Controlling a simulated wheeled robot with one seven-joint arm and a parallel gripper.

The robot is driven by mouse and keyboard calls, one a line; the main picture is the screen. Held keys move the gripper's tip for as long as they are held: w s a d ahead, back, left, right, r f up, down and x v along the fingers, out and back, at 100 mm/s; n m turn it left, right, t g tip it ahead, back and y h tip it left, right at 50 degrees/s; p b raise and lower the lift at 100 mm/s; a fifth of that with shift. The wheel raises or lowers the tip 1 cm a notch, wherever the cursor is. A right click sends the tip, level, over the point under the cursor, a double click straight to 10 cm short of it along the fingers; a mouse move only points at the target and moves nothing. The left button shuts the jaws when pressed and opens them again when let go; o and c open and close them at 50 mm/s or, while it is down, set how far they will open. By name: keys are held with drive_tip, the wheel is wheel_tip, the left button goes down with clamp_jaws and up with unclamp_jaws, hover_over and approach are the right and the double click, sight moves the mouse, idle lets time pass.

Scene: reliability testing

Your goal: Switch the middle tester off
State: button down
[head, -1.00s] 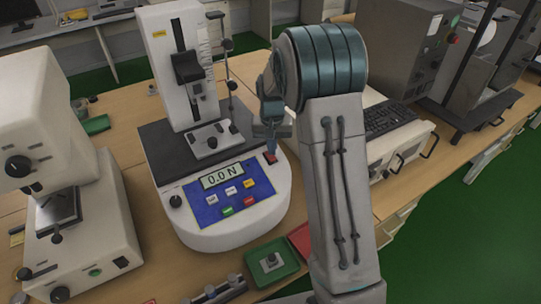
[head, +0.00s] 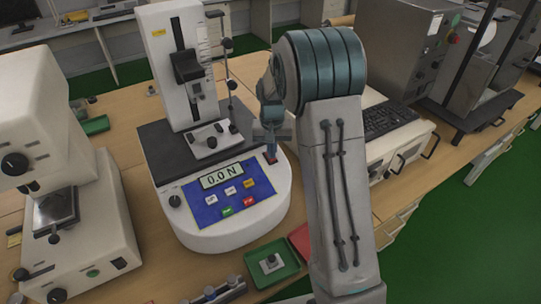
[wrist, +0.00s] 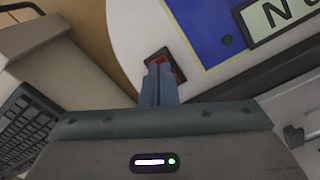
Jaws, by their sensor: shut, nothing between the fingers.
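The middle tester (head: 240,232) is a white machine with a dark top plate, a column and a blue panel (head: 228,193). Its display (head: 222,175) is lit and reads 0.0 N. A red rocker switch (head: 272,161) in a dark frame sits on the base, right of the panel. It also shows in the wrist view (wrist: 174,64), partly hidden behind my fingers. My gripper (head: 271,154) is shut and empty, pointing down with its fingertips at the switch. In the wrist view the closed fingertips (wrist: 159,68) overlap the switch; whether they touch it I cannot tell.
Another white tester (head: 75,215) stands at the left. A keyboard (head: 390,118) and a grey machine (head: 400,45) are at the right. A green tray (head: 285,270) and a red tray (head: 301,240) lie in front. The tester's column rises left of my gripper.

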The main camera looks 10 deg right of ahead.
drive_tip(key=shift+r+p, duration=2.2)
drive_tip(key=shift+r, duration=1.2)
drive_tip(key=shift+r, duration=0.1)
drive_tip(key=s+r+t, duration=0.1)
drive_tip(key=s+r, duration=0.3)
drive_tip(key=s, duration=0.5)
drive_tip(key=s+r+n+t, duration=0.1)
drive_tip(key=s+r, duration=0.3)
drive_tip(key=s, duration=0.5)
drive_tip(key=s+r+n+t+b, duration=0.1)
drive_tip(key=s+r, duration=0.2)
drive_tip(key=s, duration=0.7)
drive_tip(key=shift+r+t, duration=0.4)
